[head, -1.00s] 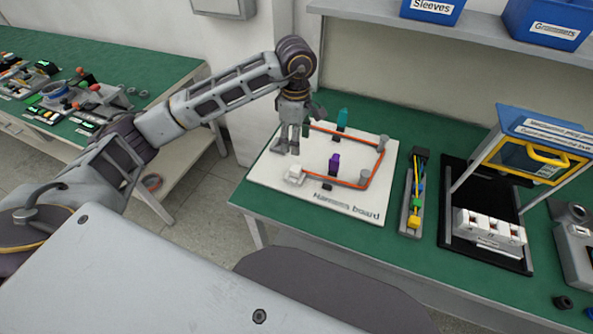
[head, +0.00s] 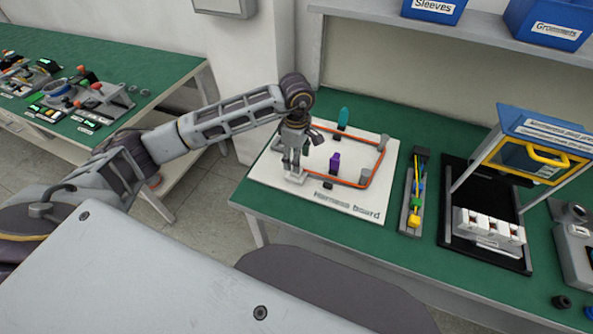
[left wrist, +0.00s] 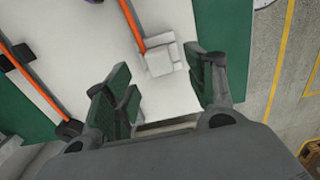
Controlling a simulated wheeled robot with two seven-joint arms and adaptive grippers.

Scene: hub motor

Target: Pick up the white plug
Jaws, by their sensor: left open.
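The white plug (head: 297,178) lies at the front left of the white harness board, at the end of the orange cable. In the head view my left gripper (head: 291,163) is above it and hides part of it. In the left wrist view the white plug (left wrist: 160,54) lies just beyond my open fingers, a little right of the middle between them. My left gripper (left wrist: 165,85) is open and empty, its green pads apart on either side. My right gripper is not in view.
The harness board (head: 350,206) also carries a purple plug (head: 335,161), a teal plug (head: 343,117) and grey posts. A grey tray (head: 408,222) with coloured parts stands to its right, then a blue-topped fixture (head: 540,130). The table's front edge is close to the plug.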

